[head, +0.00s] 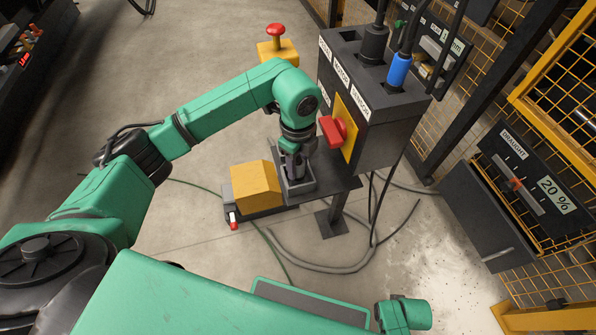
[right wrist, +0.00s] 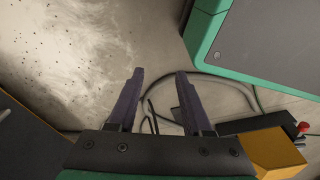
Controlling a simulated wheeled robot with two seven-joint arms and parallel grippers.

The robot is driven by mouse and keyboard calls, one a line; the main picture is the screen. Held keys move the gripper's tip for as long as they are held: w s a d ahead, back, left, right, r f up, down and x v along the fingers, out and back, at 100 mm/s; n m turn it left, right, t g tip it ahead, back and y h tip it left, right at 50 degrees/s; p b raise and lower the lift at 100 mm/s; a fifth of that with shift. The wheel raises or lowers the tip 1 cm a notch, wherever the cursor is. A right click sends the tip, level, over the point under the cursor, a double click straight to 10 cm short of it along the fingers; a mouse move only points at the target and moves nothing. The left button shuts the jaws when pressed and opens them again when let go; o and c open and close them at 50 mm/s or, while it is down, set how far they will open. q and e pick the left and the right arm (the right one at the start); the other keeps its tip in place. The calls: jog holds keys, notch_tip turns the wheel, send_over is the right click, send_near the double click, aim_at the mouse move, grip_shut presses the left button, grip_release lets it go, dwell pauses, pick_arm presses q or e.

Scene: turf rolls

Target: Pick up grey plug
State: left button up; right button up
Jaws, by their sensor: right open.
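A dark grey plug (head: 374,43) with a cable stands upright in a socket on top of the dark box (head: 368,125). A blue plug (head: 399,71) stands in the socket beside it. My left gripper (head: 294,175) points down at a small dark tray (head: 301,187) on the shelf left of the box, well below the plugs. My own arm hides much of its fingers, so whether they hold anything is unclear. My right gripper (right wrist: 160,72) is open and empty in the right wrist view, above the floor.
A red switch (head: 334,131) on a yellow plate juts from the box's front. A red button on a yellow housing (head: 277,45) stands behind my left arm. A yellow block (head: 255,186) lies left of the tray. Cables (head: 330,268) loop over the floor. Yellow mesh fencing (head: 559,110) closes the right side.

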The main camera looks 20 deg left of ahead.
pick_arm(q)
grip_shut()
jog(key=shift+r, duration=0.1)
